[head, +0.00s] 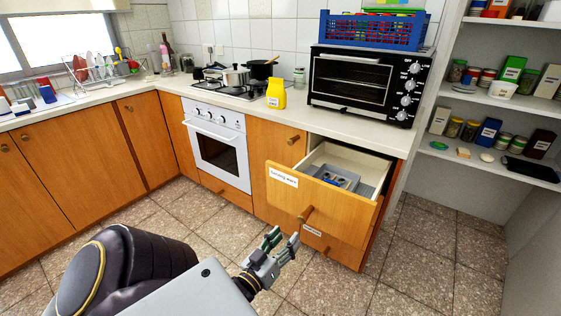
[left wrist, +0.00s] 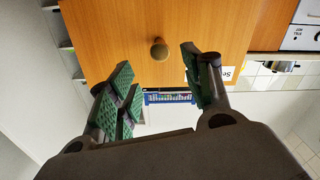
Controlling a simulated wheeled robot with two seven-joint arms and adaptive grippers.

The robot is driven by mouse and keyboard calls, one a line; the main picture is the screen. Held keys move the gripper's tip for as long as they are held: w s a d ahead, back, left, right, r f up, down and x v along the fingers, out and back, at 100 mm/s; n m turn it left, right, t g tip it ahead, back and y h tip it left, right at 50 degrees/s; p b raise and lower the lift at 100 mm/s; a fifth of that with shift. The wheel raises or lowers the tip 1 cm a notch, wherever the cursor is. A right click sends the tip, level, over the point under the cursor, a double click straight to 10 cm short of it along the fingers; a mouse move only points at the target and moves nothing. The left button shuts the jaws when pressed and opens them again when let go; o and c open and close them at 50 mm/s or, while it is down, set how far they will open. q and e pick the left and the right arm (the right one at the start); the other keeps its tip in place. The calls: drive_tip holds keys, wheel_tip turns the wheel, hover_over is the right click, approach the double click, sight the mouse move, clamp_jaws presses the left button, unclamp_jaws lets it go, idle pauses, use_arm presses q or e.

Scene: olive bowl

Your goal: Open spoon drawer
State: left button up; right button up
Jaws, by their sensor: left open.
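The top drawer (head: 283,187) under the counter at the right stands pulled out, with a light inside, a grey tray and small items in it. Its wooden front carries a white label and a round wooden knob (head: 306,213). A second labelled drawer front (head: 345,250) sits below it and looks closed. My left gripper (head: 282,241) is open and empty, low in front of the drawers. In the left wrist view a wooden front with a knob (left wrist: 159,48) lies beyond the open green-padded fingers (left wrist: 157,65), apart from them. My right gripper is not in view.
An oven (head: 216,145) and wooden cabinets (head: 75,175) line the counter to the left. A black toaster oven (head: 362,85) stands on the counter above the drawers, with a blue crate (head: 372,32) on top. Shelves (head: 500,165) stand at the right. The tiled floor is clear.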

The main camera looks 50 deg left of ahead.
use_arm(q)
drive_tip(key=shift+v, duration=0.85)
drive_tip(key=shift+f, duration=0.1)
drive_tip(key=w+d+f+m+g+h, duration=0.1)
drive_tip(key=d+f+m+g+h, duration=0.1)
drive_tip(key=d+f+g, duration=0.6)
drive_tip(key=w+d+f+m+g+h, duration=0.2)
drive_tip(key=d+f, duration=0.2)
drive_tip(key=f, duration=0.8)
drive_tip(key=s+d+f+m+g+h+p, duration=0.1)
drive_tip(key=s+d+f+m+g, duration=0.3)
drive_tip(key=s+d+f+g, duration=0.1)
drive_tip(key=shift+s+d+f+h, duration=0.2)
drive_tip(key=shift+s+d+h, duration=0.1)
drive_tip(key=shift+s+d, duration=0.4)
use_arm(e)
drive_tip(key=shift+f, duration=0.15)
use_arm(q)
drive_tip(key=shift+f, duration=0.1)
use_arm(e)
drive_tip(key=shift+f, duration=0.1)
